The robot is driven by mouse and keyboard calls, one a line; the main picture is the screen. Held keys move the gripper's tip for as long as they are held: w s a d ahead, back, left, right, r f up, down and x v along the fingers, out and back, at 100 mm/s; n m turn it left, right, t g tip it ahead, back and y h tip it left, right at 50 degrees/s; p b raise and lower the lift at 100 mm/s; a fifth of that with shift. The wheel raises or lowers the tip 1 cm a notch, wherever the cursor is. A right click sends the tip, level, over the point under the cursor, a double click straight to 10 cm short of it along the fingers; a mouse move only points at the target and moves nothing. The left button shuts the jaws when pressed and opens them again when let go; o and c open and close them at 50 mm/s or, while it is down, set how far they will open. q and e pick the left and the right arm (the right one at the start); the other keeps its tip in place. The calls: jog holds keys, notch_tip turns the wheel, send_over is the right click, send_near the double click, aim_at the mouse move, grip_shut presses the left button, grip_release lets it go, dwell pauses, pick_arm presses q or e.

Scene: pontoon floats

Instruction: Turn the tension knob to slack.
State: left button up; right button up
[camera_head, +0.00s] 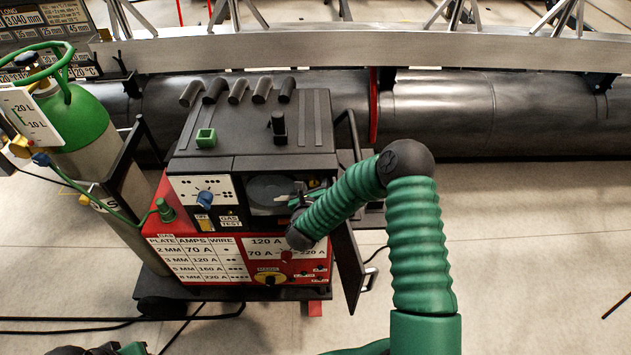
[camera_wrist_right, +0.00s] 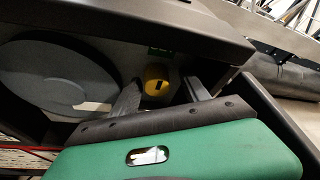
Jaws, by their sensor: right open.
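The tension knob (camera_wrist_right: 157,79) looks like a small yellow round knob with a dark mark, inside the open wire compartment of the welding machine (camera_head: 245,163). A small green label sits above it in the right wrist view. My right gripper (camera_wrist_right: 164,86) is open, with one finger on each side of the knob in that view. I cannot tell whether the fingers touch it. In the head view my right gripper (camera_head: 299,200) is at the compartment opening, partly hidden by my forearm, and the knob cannot be made out. My left gripper is not in view.
A grey wire spool (camera_head: 270,189) fills the compartment's left part. The open compartment door (camera_head: 348,262) hangs to the right. A green gas bottle (camera_head: 75,120) stands left of the machine. A blue knob (camera_head: 205,197) and a yellow power knob (camera_head: 268,278) are on the front.

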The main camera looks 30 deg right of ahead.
jog(key=shift+a+r, duration=0.15)
jog(key=shift+a, duration=0.4)
jog(key=shift+w+a, duration=0.1)
jog(key=shift+c, duration=2.1)
jog(key=shift+d, duration=0.6)
jog(key=c, duration=0.7)
jog(key=shift+a, duration=0.3)
grip_shut()
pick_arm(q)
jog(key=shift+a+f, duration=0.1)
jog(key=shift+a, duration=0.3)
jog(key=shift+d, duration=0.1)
pick_arm(e)
jog(key=shift+d, duration=0.15)
jog(key=shift+f, duration=0.2)
